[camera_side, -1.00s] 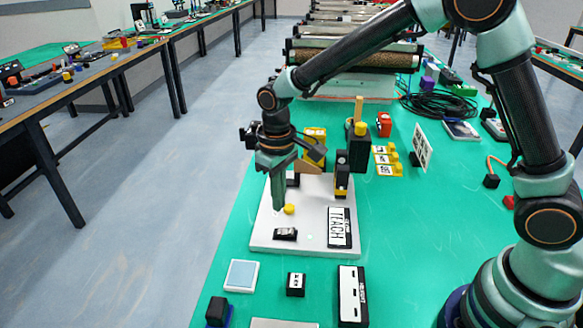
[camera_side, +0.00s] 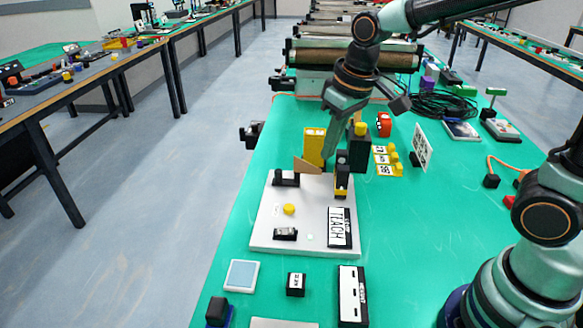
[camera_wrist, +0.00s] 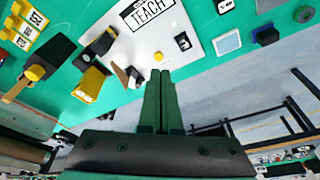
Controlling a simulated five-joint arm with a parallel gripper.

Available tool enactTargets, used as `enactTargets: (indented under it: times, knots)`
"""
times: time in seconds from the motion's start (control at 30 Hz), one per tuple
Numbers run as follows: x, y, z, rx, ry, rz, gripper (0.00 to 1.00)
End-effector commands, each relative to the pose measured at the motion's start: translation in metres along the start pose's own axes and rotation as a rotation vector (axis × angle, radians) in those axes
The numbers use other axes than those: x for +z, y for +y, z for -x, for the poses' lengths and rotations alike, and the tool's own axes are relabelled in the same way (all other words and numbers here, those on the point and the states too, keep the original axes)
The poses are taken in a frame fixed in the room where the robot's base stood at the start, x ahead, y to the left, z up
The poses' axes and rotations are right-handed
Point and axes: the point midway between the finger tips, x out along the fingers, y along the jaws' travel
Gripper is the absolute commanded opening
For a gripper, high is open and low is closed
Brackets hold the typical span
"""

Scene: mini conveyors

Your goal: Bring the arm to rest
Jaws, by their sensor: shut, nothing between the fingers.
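The white board (camera_side: 268,232) lies flat on the green table and carries a yellow button (camera_side: 289,209), a small black switch (camera_side: 286,234) and a TEACH label (camera_side: 340,228). The wrist view shows the board (camera_wrist: 205,22) beyond the fingertips.
A yellow block (camera_side: 314,146) and a dark block with a yellow top (camera_side: 360,148) stand close around the fingers. A conveyor roller (camera_side: 352,58) is behind. A black cable coil (camera_side: 440,104) lies at the back right. The table's right middle (camera_side: 420,225) is clear.

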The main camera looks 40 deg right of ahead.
Motion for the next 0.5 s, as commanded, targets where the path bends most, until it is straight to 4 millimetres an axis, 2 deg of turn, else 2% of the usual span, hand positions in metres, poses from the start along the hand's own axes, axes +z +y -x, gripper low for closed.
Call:
enactTargets:
  times: [0.03,0.2,0.5]
  knots:
    - [0.007,0.007,0.011,0.004,0.033,-0.016,0.00]
    - [0.034,0.025,0.035,0.021,0.119,-0.060,0.00]
    - [0.069,0.043,0.052,0.048,0.225,-0.111,0.00]
